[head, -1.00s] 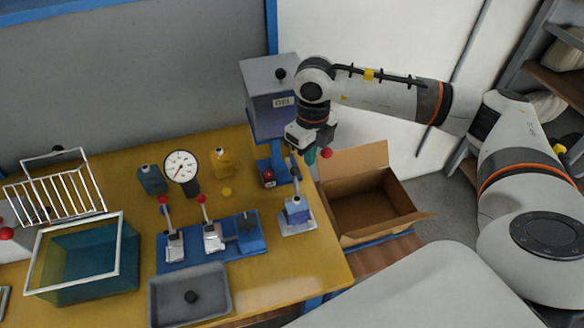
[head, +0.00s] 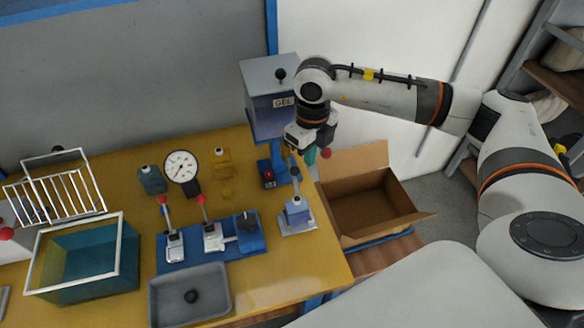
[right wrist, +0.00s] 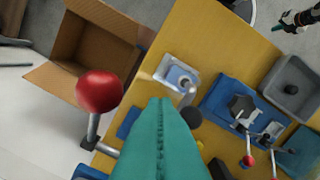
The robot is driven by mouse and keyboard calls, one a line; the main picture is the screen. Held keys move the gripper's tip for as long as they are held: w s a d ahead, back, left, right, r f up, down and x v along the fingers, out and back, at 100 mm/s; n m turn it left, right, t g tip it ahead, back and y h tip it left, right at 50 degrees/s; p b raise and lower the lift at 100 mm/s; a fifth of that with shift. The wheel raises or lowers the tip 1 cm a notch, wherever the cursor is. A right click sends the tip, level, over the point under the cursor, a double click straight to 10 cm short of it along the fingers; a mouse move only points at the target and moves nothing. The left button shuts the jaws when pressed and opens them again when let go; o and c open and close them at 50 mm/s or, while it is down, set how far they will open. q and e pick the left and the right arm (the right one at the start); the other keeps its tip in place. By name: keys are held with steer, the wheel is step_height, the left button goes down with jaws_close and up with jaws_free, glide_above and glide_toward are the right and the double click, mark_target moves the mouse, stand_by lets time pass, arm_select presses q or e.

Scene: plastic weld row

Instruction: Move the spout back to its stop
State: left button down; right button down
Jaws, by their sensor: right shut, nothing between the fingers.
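The gel dispenser (head: 270,108) is a grey-blue box labelled GEL on a blue stand at the back right of the bench. A lever with a red ball (head: 326,153) shows beside my right gripper (head: 311,157); I cannot tell for sure which part is the spout. In the right wrist view the red ball (right wrist: 99,91) sits on a grey rod, left of the teal fingers (right wrist: 160,103) and apart from them. My right gripper is shut and empty, in front of the dispenser.
A metal fixture (head: 296,217) stands just below the gripper. A blue plate (head: 205,250) carries red-knobbed toggle clamps. A grey tray (head: 215,283), a gauge (head: 182,166) and a teal tank (head: 80,265) share the bench. An open cardboard box (head: 365,205) stands to the right.

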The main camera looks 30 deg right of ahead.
mark_target(298, 169)
steer(key=shift+f, duration=0.1)
stand_by(0.3)
step_height(298, 169, down, 4)
steer(key=b, duration=0.3)
steer(key=shift+r+b, duration=0.2)
steer(key=shift+b, duration=0.15)
steer(key=shift+a, duration=0.1)
steer(key=shift+w+a, duration=0.2)
steer(key=shift+a, duration=0.5)
steer(key=shift+a+b, duration=0.3)
steer(key=shift+a, duration=0.2)
